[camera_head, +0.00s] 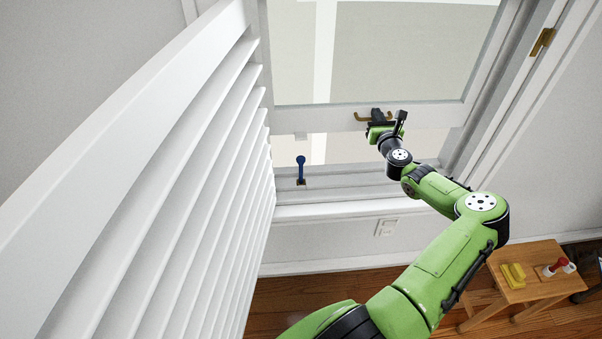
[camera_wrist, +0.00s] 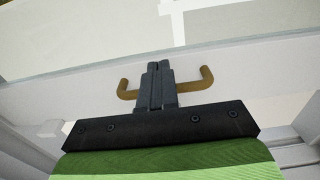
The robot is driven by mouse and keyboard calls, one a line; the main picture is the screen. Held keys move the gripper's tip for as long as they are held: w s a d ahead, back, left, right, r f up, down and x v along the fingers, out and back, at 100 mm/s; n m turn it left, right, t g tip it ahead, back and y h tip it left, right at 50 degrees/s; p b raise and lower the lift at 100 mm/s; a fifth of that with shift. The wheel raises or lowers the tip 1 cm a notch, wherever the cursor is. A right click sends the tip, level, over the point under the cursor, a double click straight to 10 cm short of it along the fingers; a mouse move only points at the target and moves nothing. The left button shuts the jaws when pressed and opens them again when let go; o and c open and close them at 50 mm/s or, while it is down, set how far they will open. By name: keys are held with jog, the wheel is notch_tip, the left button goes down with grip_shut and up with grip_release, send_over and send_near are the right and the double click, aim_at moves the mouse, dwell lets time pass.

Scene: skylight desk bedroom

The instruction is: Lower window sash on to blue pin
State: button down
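The window sash (camera_head: 330,119) is a white frame with glass, raised above the sill with an open gap below its bottom rail. A brass handle (camera_wrist: 207,80) on the rail also shows in the head view (camera_head: 361,118). The blue pin (camera_head: 301,162) stands upright on the sill, left of my gripper and below the rail. My gripper (camera_wrist: 160,68) is at the middle of the handle, its two dark fingers side by side and together. The fingers cover the middle of the handle's bar; whether they press on it cannot be told.
A white louvred shutter (camera_head: 150,170) stands open along the left, close to the pin. A small wooden stool (camera_head: 535,286) at lower right holds a yellow block (camera_head: 513,275) and red and white items (camera_head: 557,267). A brass catch (camera_head: 542,41) is on the right frame.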

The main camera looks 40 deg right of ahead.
notch_tip(320, 180, down, 7)
jog(key=b, duration=0.4)
dwell(0.7)
jog(key=shift+f, duration=0.3)
jog(key=shift+f+b, duration=0.4)
jog(key=shift+f, duration=0.35)
jog(key=shift+r, duration=0.15)
jog(key=shift+r+p, duration=0.6)
jog(key=shift+p, duration=0.05)
